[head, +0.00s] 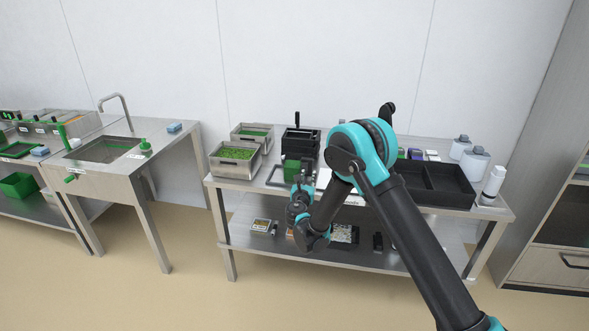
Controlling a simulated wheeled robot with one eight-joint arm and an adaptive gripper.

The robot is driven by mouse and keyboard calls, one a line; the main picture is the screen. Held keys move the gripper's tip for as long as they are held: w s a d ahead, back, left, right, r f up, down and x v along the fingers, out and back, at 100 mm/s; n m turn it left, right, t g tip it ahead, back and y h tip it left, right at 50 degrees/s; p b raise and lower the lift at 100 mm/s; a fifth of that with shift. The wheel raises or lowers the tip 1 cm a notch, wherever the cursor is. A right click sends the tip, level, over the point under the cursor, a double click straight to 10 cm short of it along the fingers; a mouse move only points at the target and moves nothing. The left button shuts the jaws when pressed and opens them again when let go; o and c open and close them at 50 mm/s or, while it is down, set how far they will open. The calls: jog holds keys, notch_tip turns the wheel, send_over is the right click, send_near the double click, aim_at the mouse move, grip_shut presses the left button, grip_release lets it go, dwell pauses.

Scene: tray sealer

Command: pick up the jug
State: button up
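Two white containers with grey caps stand at the right end of the steel table; the front one (475,164) and the one behind it (460,148) look most like a jug, but I cannot be sure which is the jug. Both look upright. My gripper (303,178) is at the end of my folded arm, near the table's front edge left of centre, well to the left of these containers. It is small and partly merged with dark things behind it, so its fingers cannot be made out. Nothing clearly shows in it.
The steel table (234,186) holds steel pans with green contents (236,153), a black sealer-like device (300,142), a black divided tray (432,184) and a white bottle (493,184). My arm hides the table's middle. A sink (107,150) stands left, a cabinet (548,235) right.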

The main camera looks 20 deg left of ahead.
aim_at(310, 167)
jog(key=x, duration=0.8)
jog(key=shift+w+a+f, duration=0.1)
jog(key=shift+w+f, duration=0.05)
grip_shut()
